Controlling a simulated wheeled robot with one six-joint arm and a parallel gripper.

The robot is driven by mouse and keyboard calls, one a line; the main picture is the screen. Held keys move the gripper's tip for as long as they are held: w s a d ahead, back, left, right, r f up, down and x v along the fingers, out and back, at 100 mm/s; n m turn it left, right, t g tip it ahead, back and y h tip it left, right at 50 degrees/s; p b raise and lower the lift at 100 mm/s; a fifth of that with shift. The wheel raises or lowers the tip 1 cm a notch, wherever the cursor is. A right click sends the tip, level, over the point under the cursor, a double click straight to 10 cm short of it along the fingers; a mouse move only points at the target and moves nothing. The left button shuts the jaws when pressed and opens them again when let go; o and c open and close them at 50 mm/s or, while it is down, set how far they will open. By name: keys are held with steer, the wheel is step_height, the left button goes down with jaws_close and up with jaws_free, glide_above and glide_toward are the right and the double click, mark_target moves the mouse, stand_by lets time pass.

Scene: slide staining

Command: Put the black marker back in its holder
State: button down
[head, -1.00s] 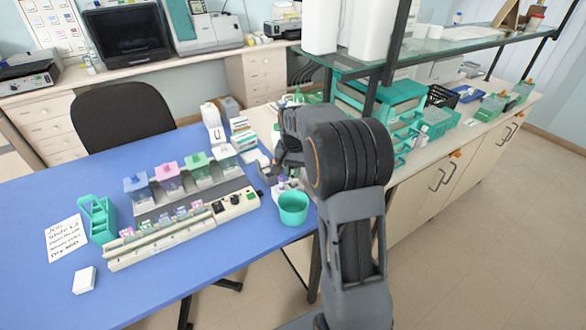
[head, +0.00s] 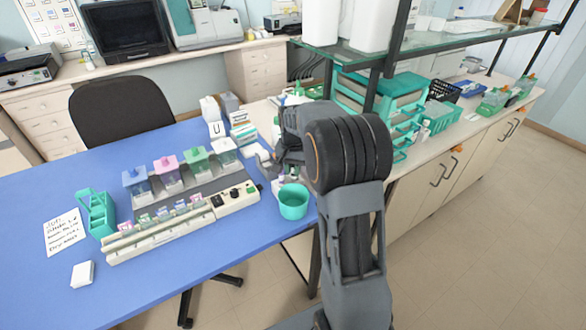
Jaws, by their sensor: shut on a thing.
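My gripper (head: 286,168) is mostly hidden behind my own dark arm, at the right end of the blue table. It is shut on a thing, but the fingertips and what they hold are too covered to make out. I cannot pick out the black marker. I cannot tell for certain which container is its holder. A teal cup (head: 293,203) stands on the table's right edge, just below my gripper in the picture. Small white and dark items sit just behind the cup, close to my gripper.
A staining rack (head: 180,217) with coloured jars fills the middle of the blue table (head: 40,190). A teal caddy (head: 97,215), a handwritten note (head: 64,233) and a white block (head: 82,274) are at left. A glass shelf (head: 430,47) stands over the right bench.

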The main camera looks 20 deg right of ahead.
steer(key=shift+f, duration=0.4)
stand_by(0.5)
steer(key=c, duration=1)
jaws_free()
step_height(320, 180, up, 14)
steer(key=shift+f, duration=0.1)
steer(key=s+a+f+n+t, duration=0.1)
steer(key=s+a+f+n, duration=0.1)
steer(key=s, duration=0.5)
steer(key=s+a+f+n+t, duration=0.1)
steer(key=s+a+f+n, duration=0.1)
steer(key=s, duration=0.5)
steer(key=s+a+f+n+t, duration=0.1)
steer(key=s+a+f+n, duration=0.2)
steer(key=s+a, duration=0.3)
steer(key=shift+s+a+n+t, duration=0.1)
steer(key=shift+s+n+t, duration=0.2)
steer(key=shift+s, duration=0.45)
